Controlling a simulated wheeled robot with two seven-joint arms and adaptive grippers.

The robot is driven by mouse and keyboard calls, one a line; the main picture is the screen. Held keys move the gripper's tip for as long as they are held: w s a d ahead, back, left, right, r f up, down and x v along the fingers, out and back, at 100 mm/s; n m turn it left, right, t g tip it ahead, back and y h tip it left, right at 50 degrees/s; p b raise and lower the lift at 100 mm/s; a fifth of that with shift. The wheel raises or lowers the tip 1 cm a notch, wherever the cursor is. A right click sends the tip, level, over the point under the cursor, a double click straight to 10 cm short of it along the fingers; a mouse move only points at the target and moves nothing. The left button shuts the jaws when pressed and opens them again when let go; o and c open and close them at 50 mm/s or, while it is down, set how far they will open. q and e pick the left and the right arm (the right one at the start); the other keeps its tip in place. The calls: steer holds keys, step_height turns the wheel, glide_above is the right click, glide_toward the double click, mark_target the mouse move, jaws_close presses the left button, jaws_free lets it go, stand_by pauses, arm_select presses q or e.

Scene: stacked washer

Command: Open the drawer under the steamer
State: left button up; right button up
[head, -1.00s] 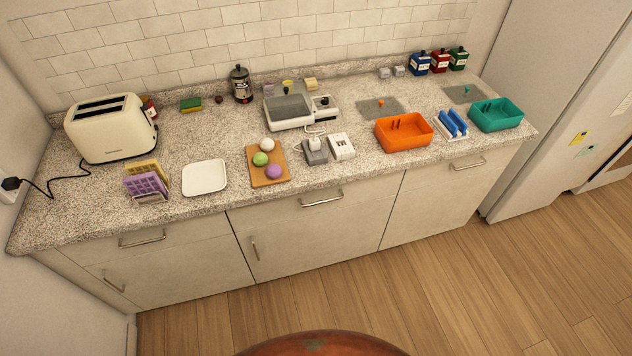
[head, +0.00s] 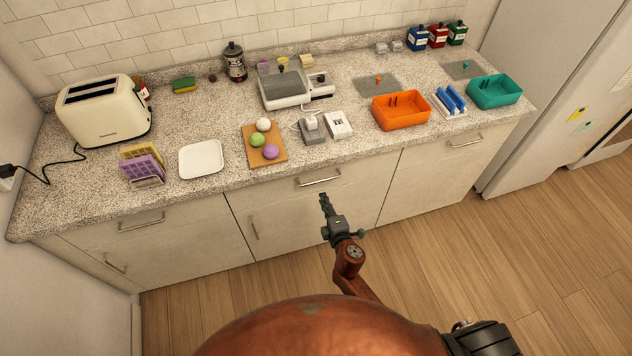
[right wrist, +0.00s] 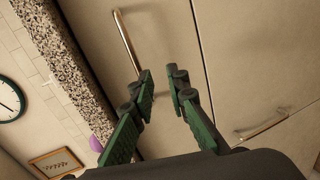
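The steamer seems to be the white appliance with a dark glass lid (head: 285,88) at the back of the counter. Below the counter front is the middle drawer (head: 285,190), shut, with a horizontal metal bar handle (head: 318,179). In the right wrist view this handle (right wrist: 125,40) lies beyond the fingertips, toward the top left. My right gripper (head: 324,198) is just below and in front of the handle, apart from it. The right wrist view shows its green fingers (right wrist: 162,82) open with nothing between them. My left gripper is not in view.
A cabinet door handle (head: 254,228) is left of my right gripper; it also shows in the right wrist view (right wrist: 262,125). The granite counter (head: 215,130) overhangs the drawers. A cutting board (head: 280,158) with balls lies above the middle drawer. The wooden floor is clear.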

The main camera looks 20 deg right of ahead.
mark_target(316, 181)
steer(key=shift+n+t, duration=0.3)
steer(key=shift+w+a+r+b, duration=0.15)
steer(key=shift+w+r+b, duration=0.1)
steer(key=shift+w, duration=1.1)
steer(key=shift+w+a+r+b, duration=0.15)
steer(key=shift+w+r+b, duration=0.05)
steer(key=shift+w, duration=1.2)
steer(key=shift+w+a+r+b, duration=0.15)
steer(key=shift+w+r+b, duration=0.1)
steer(key=shift+w, duration=1.1)
steer(key=shift+c, duration=0.6)
jaws_close()
